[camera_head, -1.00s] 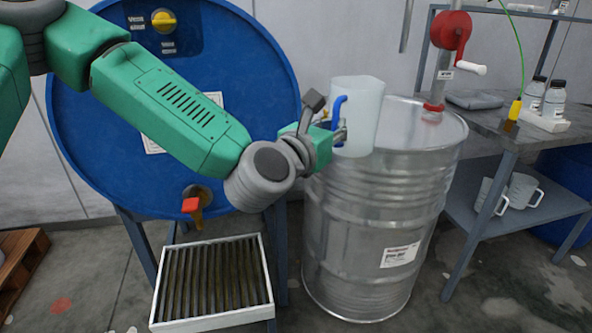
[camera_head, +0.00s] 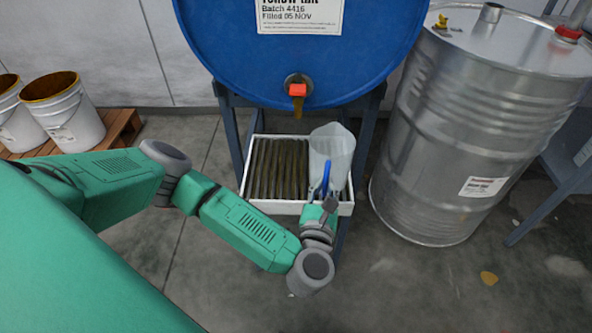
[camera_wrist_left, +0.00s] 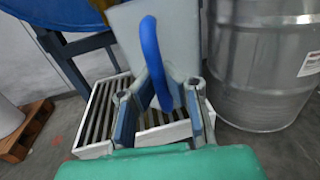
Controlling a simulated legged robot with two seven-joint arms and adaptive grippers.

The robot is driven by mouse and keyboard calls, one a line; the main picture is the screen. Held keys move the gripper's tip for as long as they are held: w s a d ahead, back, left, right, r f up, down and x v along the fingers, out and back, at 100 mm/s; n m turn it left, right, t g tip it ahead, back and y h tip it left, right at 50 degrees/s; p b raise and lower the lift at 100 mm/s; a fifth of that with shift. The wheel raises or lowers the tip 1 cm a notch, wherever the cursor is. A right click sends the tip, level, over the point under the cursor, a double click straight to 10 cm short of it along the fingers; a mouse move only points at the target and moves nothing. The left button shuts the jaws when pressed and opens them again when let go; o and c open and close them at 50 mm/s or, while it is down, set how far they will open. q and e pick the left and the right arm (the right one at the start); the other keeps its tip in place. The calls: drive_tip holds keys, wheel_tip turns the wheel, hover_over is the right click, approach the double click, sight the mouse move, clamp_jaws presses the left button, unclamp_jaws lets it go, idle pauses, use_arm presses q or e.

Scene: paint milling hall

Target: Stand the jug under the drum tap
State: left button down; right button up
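The jug (camera_head: 332,152) is translucent white with a blue handle. It is upright at the right part of the slatted drip tray (camera_head: 272,207), below and to the right of the drum tap (camera_head: 297,91) with its red lever. I cannot tell surely whether its base touches the slats. My left gripper (camera_head: 322,203) is at the jug's near side. In the left wrist view, its fingers (camera_wrist_left: 158,92) stand apart on both sides of the jug's blue handle (camera_wrist_left: 152,60), with gaps showing. My right gripper is not in view.
The blue drum (camera_head: 300,45) lies on a blue-grey stand (camera_head: 230,125) behind the tray. A steel drum (camera_head: 440,140) stands close on the right. Two white buckets (camera_head: 70,115) sit on a wooden pallet (camera_head: 120,128) at the left. The floor in front is clear.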

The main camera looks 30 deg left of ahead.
use_arm(q)
drive_tip(key=s+a+f+n+g+y, duration=0.1)
drive_tip(key=s+a+f+n+y, duration=0.1)
drive_tip(key=s+f, duration=0.4)
drive_tip(key=shift+g+y, duration=0.3)
drive_tip(key=shift+y, duration=0.2)
drive_tip(key=f+b+x, duration=0.1)
drive_tip(key=b+x, duration=0.3)
drive_tip(key=x, duration=0.2)
drive_tip(key=f+b+x, duration=0.1)
drive_tip(key=b+x, duration=0.3)
drive_tip(key=x, duration=0.1)
drive_tip(key=a+f+b+x, duration=0.1)
drive_tip(key=f+b+x, duration=0.1)
drive_tip(key=b+x, duration=0.2)
drive_tip(key=shift+x, duration=1)
drive_tip(key=shift+a+f, duration=0.1)
drive_tip(key=shift+s, duration=0.1)
